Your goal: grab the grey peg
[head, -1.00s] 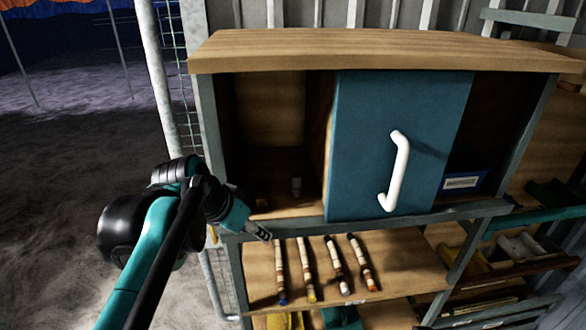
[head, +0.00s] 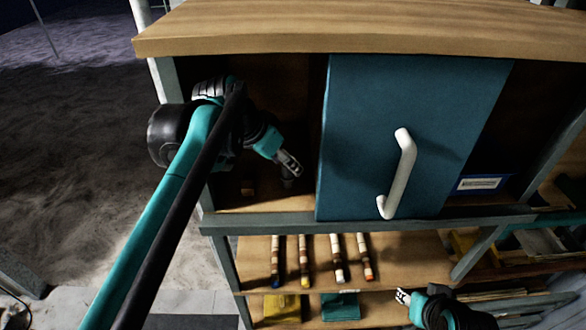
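The grey peg (head: 288,183) stands in the dark left compartment of the cabinet, on its wooden floor. It is small and dim, and its upper part is partly hidden by my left gripper. My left gripper (head: 290,165) reaches into this compartment from the left, with its fingers at the top of the peg. Whether the fingers touch the peg or are open around it cannot be made out. My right gripper (head: 402,297) is low in the picture, in front of the lower shelves and away from the peg. Its finger opening is too small to judge.
A blue sliding door (head: 412,110) with a white handle (head: 402,175) covers the cabinet's middle. A small brown block (head: 248,187) sits left of the peg. Several banded rods (head: 338,258) lie on the shelf below. A blue box (head: 482,184) is at right.

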